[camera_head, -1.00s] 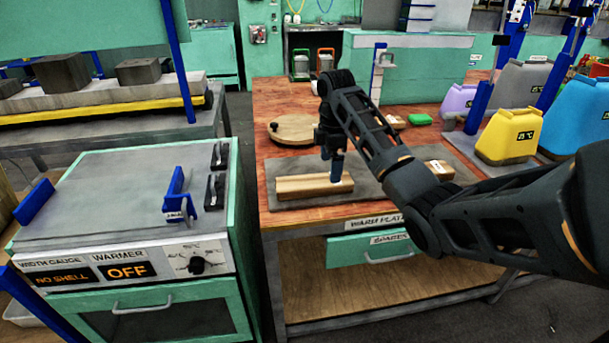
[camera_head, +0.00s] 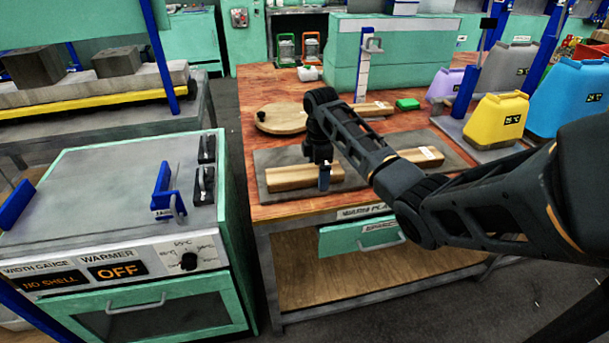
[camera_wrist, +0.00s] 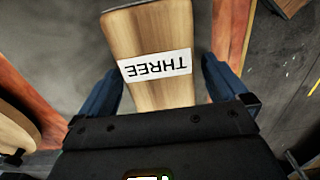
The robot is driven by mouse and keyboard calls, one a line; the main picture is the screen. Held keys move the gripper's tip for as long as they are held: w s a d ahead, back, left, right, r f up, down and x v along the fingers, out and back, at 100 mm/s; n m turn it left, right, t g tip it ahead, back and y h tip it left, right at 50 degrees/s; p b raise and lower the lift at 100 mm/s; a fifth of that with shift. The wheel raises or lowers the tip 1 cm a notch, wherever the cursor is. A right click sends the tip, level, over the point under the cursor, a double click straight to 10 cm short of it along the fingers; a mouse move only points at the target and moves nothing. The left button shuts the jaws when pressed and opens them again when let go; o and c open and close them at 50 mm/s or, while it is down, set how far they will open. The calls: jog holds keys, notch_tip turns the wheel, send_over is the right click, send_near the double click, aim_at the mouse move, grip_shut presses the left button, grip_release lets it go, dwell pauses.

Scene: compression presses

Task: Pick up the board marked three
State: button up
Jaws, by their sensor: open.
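The board marked THREE (camera_wrist: 150,30) is a wooden block with a white label, upside down in the wrist view. It lies on the grey plate (camera_head: 262,162) on the workbench, where it also shows in the head view (camera_head: 290,177). My gripper (camera_wrist: 158,85) is open, with a blue finger on each side of the board near its labelled end. In the head view my gripper (camera_head: 324,178) is at the board's right end. I cannot tell whether the fingers touch the board.
Another labelled wooden board (camera_head: 420,155) lies to the right on the plate, partly behind my arm. A round wooden board (camera_head: 283,118) lies behind. Yellow (camera_head: 497,122) and blue (camera_head: 578,100) containers stand at right. The warmer (camera_head: 120,200) stands at left.

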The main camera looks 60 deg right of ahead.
jog(key=shift+c, duration=0.4)
jog(key=c, duration=1.1)
jog(key=shift+o, duration=0.2)
jog(key=shift+r, duration=0.2)
notch_tip(320, 180, up, 4)
jog(key=shift+b, duration=0.35)
jog(key=s+d+r+p, duration=0.3)
jog(key=s+r+p, duration=0.2)
jog(key=s, duration=0.6)
jog(key=shift+s+r, duration=0.15)
jog(key=shift+r, duration=0.7)
jog(key=shift+d, duration=0.1)
